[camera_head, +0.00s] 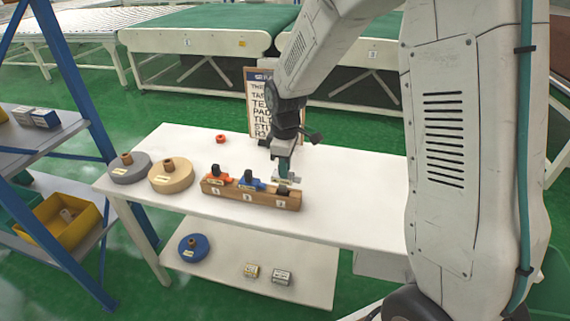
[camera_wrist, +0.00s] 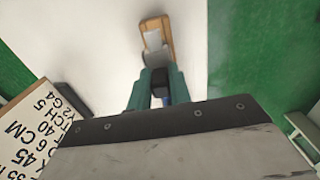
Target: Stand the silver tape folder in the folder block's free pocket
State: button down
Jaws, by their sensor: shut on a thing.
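The wooden folder block (camera_head: 240,197) lies on the white table, with three numbered pockets in a row. An orange folder (camera_head: 219,179) stands in the left pocket and a blue folder (camera_head: 252,183) in the middle one. My gripper (camera_head: 284,172) is above the block's right end, pointing down, its teal fingers shut on the silver tape folder (camera_head: 292,180). In the wrist view, the silver folder (camera_wrist: 155,42) shows over the block's end (camera_wrist: 155,22), with a black part between the fingers (camera_wrist: 156,85). Whether its lower edge is inside the right pocket cannot be told.
Grey (camera_head: 130,172) and tan (camera_head: 172,177) discs lie left of the block. A small red ring (camera_head: 221,139) and a sign board (camera_head: 257,100) are behind it. The white tabletop (camera_head: 355,205) is clear at right. Below is a shelf with a blue disc (camera_head: 193,247).

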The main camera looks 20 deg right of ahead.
jog(key=shift+f, duration=2.4)
jog(key=c, duration=1.2)
grip_release()
notch_tip(320, 180, up, 8)
jog(key=shift+f, duration=0.1)
